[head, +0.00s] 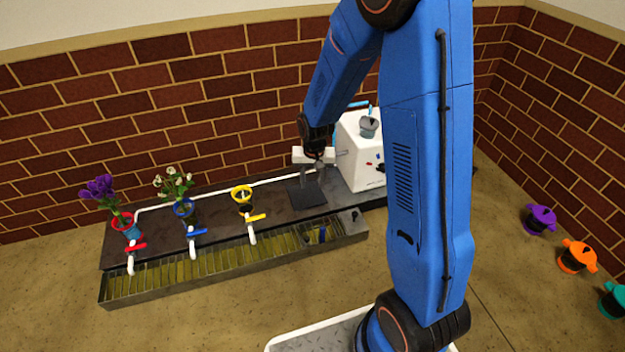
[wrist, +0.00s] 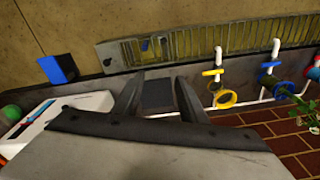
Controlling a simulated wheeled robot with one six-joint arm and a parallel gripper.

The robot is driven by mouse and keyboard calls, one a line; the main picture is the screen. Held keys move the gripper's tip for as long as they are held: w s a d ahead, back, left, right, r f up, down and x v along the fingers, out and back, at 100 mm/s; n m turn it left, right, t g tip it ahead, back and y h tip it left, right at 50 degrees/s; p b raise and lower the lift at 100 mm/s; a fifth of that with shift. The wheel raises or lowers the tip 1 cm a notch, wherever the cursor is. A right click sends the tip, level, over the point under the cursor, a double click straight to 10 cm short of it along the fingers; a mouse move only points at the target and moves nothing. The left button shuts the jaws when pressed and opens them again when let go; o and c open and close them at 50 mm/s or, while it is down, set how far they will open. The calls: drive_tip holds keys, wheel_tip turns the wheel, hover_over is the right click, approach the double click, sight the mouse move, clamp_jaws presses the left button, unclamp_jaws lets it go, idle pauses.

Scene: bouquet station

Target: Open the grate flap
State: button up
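A long grey trough (head: 225,273) with a slatted yellow-green grate (head: 190,275) runs along the front of the dark counter. Near its right end a small blue piece (head: 322,235) stands on the grate, possibly the flap's handle; the flap's outline is not clear. In the wrist view the grate (wrist: 205,43) lies at the top, with the blue piece (wrist: 146,45) near its left end. My gripper (head: 313,172) is above the counter, behind the trough and apart from it. In the wrist view its fingers (wrist: 158,82) are spread with nothing between them.
A dark square pad (head: 307,194) lies on the counter below my gripper. A white machine (head: 360,155) stands to its right. Red, blue and yellow-handled taps (head: 252,230) reach over the trough; flower pots (head: 184,208) stand behind. Coloured pots (head: 577,257) are at far right.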

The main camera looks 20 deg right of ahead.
drive_tip(key=shift+s+d+r, duration=0.1)
drive_tip(key=shift+r, duration=0.3)
drive_tip(key=s+d+r+n+t, duration=0.1)
drive_tip(key=s+r, duration=0.5)
drive_tip(key=r, duration=0.3)
drive_tip(key=s+d+r+n+t, duration=0.1)
drive_tip(key=s+d+r, duration=0.1)
drive_tip(key=s+r, duration=0.5)
drive_tip(key=s+d+r+t, duration=0.1)
drive_tip(key=s+r, duration=0.5)
drive_tip(key=s, duration=0.3)
drive_tip(key=s+d+r+n, duration=0.1)
drive_tip(key=s+r, duration=0.4)
drive_tip(key=s, duration=0.4)
drive_tip(key=shift+r+t, duration=0.4)
drive_tip(key=shift+w+d, duration=0.1)
